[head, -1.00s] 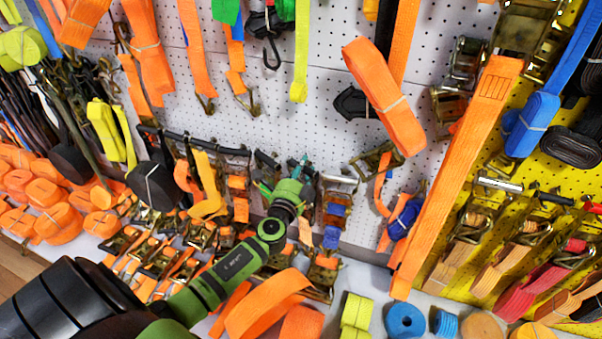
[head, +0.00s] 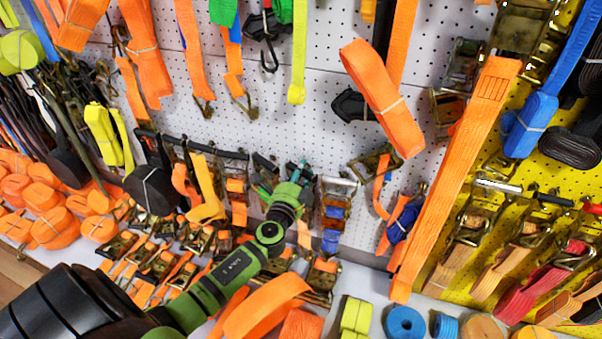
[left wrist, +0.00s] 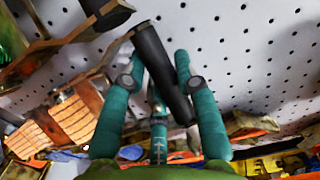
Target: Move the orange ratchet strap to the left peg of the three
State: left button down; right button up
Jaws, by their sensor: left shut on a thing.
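My left gripper (head: 302,170) reaches in from the lower left, close to the ratchets hung low on the white pegboard. In the left wrist view its teal fingers (left wrist: 158,75) stand either side of a black bar (left wrist: 160,65), which looks like a ratchet handle. A brassy metal frame (left wrist: 70,40) and pale orange webbing (left wrist: 78,112) lie just left of it. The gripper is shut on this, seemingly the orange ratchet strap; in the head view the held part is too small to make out. I cannot tell which pegs are the three. My right gripper is not in view.
A long orange strap (head: 455,180) hangs right of the gripper, with a blue bundle (head: 404,222) beside it. Ratchets with straps hang on a yellow board (head: 455,285) at right. Orange rolls (head: 50,215) crowd the left shelf. Bare pegboard (head: 290,110) lies above the gripper.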

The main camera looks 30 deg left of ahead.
pick_arm(q)
jog(key=shift+r, duration=0.2)
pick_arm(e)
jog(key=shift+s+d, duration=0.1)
pick_arm(q)
jog(key=c, duration=0.9)
grip_release()
jog(key=shift+o, duration=0.2)
jog(key=shift+s+f, duration=0.1)
jog(key=shift+f, duration=0.15)
jog(key=shift+s+d, duration=0.15)
jog(key=shift+s, duration=0.3)
jog(key=v, duration=1.1)
jog(key=shift+r, duration=0.25)
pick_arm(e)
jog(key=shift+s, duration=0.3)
